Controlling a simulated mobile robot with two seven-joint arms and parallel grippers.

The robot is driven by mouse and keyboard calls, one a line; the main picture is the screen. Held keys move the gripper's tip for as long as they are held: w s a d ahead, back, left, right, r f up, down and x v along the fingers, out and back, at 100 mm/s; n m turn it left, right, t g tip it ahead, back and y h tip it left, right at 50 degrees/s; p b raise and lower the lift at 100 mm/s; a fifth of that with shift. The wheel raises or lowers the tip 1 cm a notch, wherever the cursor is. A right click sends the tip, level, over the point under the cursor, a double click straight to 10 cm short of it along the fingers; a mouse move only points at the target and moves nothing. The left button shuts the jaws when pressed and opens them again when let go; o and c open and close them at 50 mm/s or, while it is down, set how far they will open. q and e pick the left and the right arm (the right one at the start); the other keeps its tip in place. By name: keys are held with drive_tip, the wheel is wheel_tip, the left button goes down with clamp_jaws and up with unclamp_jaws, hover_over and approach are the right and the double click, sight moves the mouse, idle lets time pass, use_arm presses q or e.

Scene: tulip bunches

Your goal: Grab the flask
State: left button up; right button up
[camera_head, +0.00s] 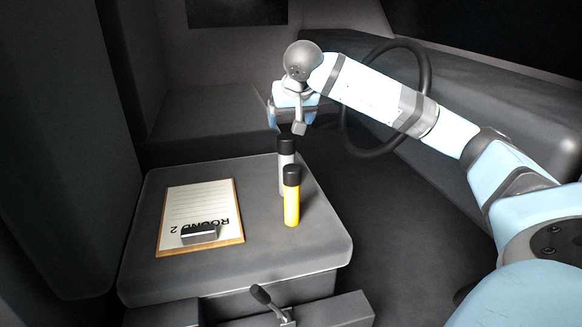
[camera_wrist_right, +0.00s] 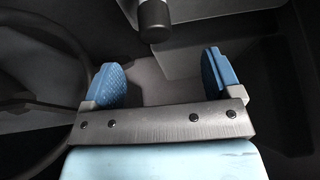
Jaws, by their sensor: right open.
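Two upright flasks with black caps stand on the grey console top in the head view. One is pale grey (camera_head: 285,177), partly hidden by the yellow flask (camera_head: 291,206) in front of it. My right gripper (camera_head: 286,121) is beyond and just above the grey flask's cap in the picture, empty and apart from both. In the right wrist view its blue-padded fingers (camera_wrist_right: 162,76) are spread wide with nothing between them. A dark cap (camera_wrist_right: 154,20) shows ahead of them at the top; I cannot tell for certain which flask it belongs to. My left gripper is not in view.
A clipboard (camera_head: 177,226) with a "ROUND 2" sheet lies left on the console (camera_head: 268,255), its dark and silver clip at the near end. A steering wheel (camera_head: 424,66) stands behind my right arm. A lever (camera_head: 265,297) rises at the front.

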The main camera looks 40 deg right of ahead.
sight(288, 138)
drive_tip(key=x, duration=0.5)
drive_tip(key=d+x, duration=0.1)
drive_tip(key=x, duration=0.2)
drive_tip(key=shift+w+r+p, duration=0.1)
drive_tip(key=shift+r+p, duration=0.05)
drive_tip(key=shift+p, duration=0.25)
drive_tip(key=shift+p+x, duration=0.6)
drive_tip(key=shift+x, duration=2.1)
drive_tip(key=shift+w+d+r, duration=0.1)
drive_tip(key=shift+d+r, duration=0.1)
drive_tip(key=c, duration=1.4)
